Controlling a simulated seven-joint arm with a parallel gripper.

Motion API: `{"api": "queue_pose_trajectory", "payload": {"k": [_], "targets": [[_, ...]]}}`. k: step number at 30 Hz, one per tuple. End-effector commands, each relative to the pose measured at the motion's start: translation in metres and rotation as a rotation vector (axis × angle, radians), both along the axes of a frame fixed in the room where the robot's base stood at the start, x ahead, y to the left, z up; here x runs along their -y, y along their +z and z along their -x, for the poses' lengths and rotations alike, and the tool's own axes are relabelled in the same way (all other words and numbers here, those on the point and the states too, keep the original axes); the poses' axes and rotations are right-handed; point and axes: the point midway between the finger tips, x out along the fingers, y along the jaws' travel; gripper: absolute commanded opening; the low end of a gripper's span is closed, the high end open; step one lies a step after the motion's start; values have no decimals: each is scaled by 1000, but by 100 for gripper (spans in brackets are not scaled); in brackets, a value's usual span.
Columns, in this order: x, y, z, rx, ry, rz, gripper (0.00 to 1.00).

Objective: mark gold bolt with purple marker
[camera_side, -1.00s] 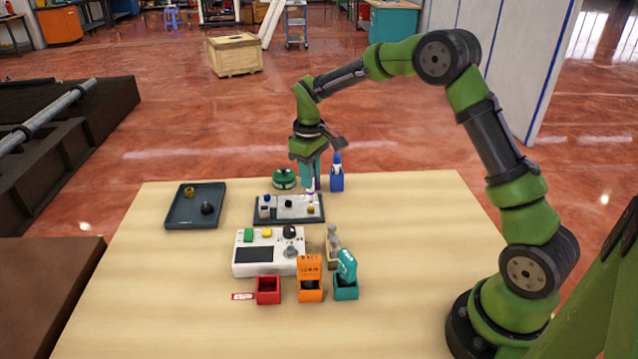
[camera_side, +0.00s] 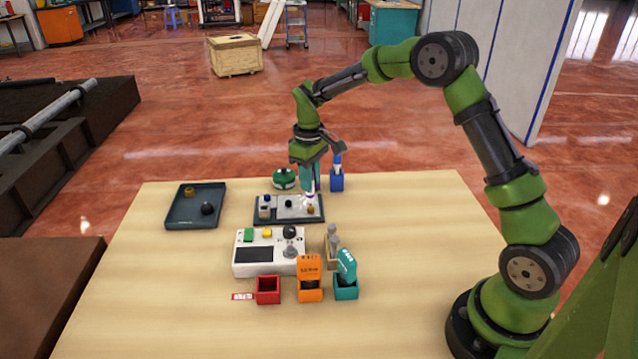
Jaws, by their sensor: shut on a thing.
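My gripper (camera_side: 311,180) is shut on a slim marker with a purple part (camera_side: 310,192), held upright with its lower end down over the right part of a dark-edged board (camera_side: 270,218). A small gold bolt (camera_side: 310,210) is on this board, just below the marker. I cannot tell whether the tip touches it. The board also bears a blue-topped piece, a black piece and a grey block. Another gold piece (camera_side: 189,192) lies in the dark tray (camera_side: 182,219) at the left, beside a black round piece.
A blue holder (camera_side: 337,182) stands right of my gripper, and a green round thing (camera_side: 284,179) behind the board. A white control box (camera_side: 262,268) stands in front. Red (camera_side: 268,296), orange (camera_side: 310,295) and teal (camera_side: 346,292) containers line the front. The table's left front is clear.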

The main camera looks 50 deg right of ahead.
Motion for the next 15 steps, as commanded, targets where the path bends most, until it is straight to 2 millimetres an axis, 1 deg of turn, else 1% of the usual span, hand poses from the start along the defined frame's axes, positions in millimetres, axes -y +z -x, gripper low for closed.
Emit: {"api": "queue_pose_trajectory", "payload": {"k": [8, 15], "targets": [[0, -5, 0, 0, 0, 0, 0], [0, -5, 0, 0, 0, 0, 0]]}}
